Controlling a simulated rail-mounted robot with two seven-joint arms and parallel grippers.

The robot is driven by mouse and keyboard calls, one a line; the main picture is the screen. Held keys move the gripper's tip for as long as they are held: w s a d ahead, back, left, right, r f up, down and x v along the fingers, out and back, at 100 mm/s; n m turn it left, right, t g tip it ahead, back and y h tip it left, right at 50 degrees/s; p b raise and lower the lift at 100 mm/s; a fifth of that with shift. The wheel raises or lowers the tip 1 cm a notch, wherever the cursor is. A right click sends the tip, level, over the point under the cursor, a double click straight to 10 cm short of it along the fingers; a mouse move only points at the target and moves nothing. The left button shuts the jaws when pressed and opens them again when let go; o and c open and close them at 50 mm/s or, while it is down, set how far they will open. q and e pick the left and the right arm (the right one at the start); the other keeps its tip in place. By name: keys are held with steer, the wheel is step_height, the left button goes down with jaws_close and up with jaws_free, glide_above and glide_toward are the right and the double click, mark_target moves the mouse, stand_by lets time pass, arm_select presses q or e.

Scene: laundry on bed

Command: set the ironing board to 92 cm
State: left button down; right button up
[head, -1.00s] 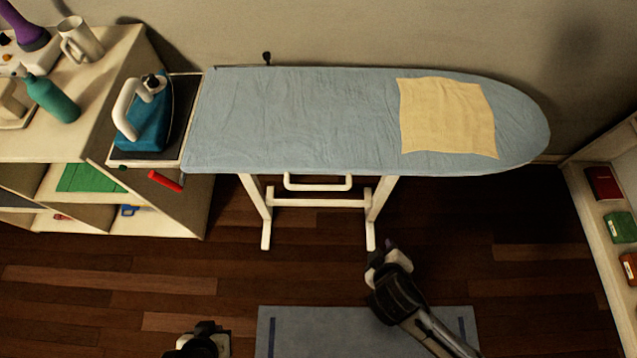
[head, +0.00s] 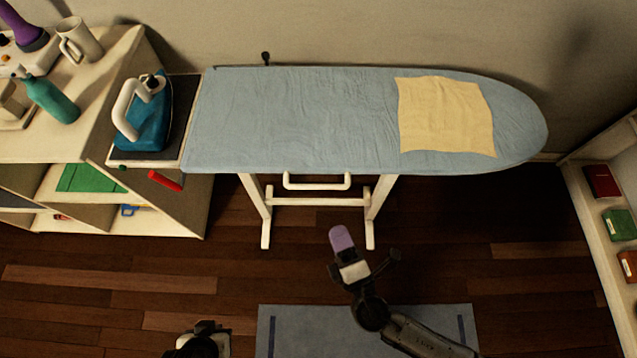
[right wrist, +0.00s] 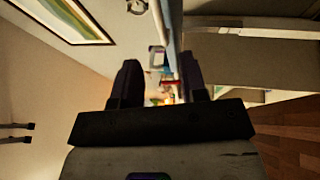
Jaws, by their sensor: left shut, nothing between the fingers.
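The ironing board (head: 290,120) stands against the wall with a pale blue cover and white legs (head: 378,210). A red lever (head: 165,181) sticks out below its left end. A white bar handle (head: 317,182) hangs under its front edge. My right gripper (head: 342,238) is in front of the board's legs, apart from the board and empty. In the right wrist view its two dark fingers (right wrist: 158,85) are spread, with the board's edge (right wrist: 172,35) seen beyond them. My left gripper (head: 203,328) is shut and empty at the bottom of the head view, partly cut off.
A blue iron (head: 146,122) stands on the rest at the board's left end. A yellow cloth (head: 445,118) lies flat on the board. A shelf unit (head: 90,145) is close on the left, a bookshelf (head: 590,215) on the right. The wooden floor in front is clear around a mat (head: 300,330).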

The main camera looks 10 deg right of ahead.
mark_target(319, 185)
steer(key=p+x, duration=0.1)
steer(key=x, duration=1.1)
steer(key=shift+p, duration=0.35)
jaws_close()
